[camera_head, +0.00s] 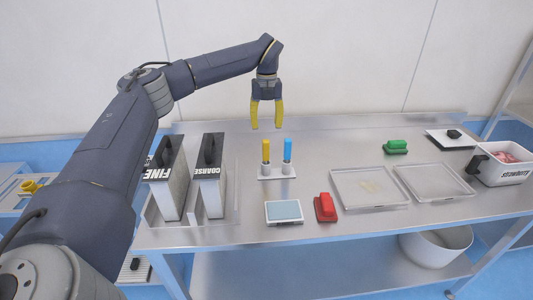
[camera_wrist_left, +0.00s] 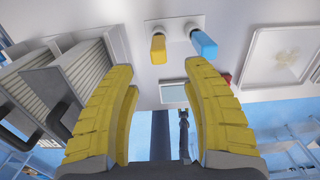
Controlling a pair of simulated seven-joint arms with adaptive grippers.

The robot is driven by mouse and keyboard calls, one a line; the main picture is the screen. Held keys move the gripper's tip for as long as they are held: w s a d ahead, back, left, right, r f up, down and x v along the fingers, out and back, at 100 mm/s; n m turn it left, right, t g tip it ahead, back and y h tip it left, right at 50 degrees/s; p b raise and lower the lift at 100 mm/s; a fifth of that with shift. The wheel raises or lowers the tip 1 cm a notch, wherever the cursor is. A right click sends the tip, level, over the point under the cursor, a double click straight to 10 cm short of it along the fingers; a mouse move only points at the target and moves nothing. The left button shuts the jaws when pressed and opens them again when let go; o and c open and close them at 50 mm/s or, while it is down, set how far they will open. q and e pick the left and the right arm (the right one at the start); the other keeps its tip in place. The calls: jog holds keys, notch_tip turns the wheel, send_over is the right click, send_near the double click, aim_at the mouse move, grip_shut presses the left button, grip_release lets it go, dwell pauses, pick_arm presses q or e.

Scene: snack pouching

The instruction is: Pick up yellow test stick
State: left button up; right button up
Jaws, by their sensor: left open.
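The yellow test stick (camera_head: 266,151) stands upright in a small white holder (camera_head: 277,175) near the middle of the table, beside a blue stick (camera_head: 288,150). My left gripper (camera_head: 266,127) is open and empty, pointing down above and behind the sticks in the head view. In the left wrist view the yellow stick (camera_wrist_left: 158,49) and the blue stick (camera_wrist_left: 204,44) show beyond the open yellow fingers (camera_wrist_left: 158,90), apart from them. My right gripper is not in view.
Two tall boxes, FINE (camera_head: 168,185) and COARSE (camera_head: 211,180), stand left of the holder. In front lie a pale-screened flat device (camera_head: 284,211) and a red block (camera_head: 325,207). Clear shallow trays (camera_head: 370,204), a green block (camera_head: 396,147) and a white bin (camera_head: 503,168) are on the right.

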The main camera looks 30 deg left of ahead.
aim_at(267, 140)
pick_arm(q)
notch_tip(267, 140, down, 6)
jog(key=shift+f, duration=0.25)
jog(key=shift+s+f, duration=0.2)
jog(key=shift+f, duration=2.4)
jog(key=c, duration=1.1)
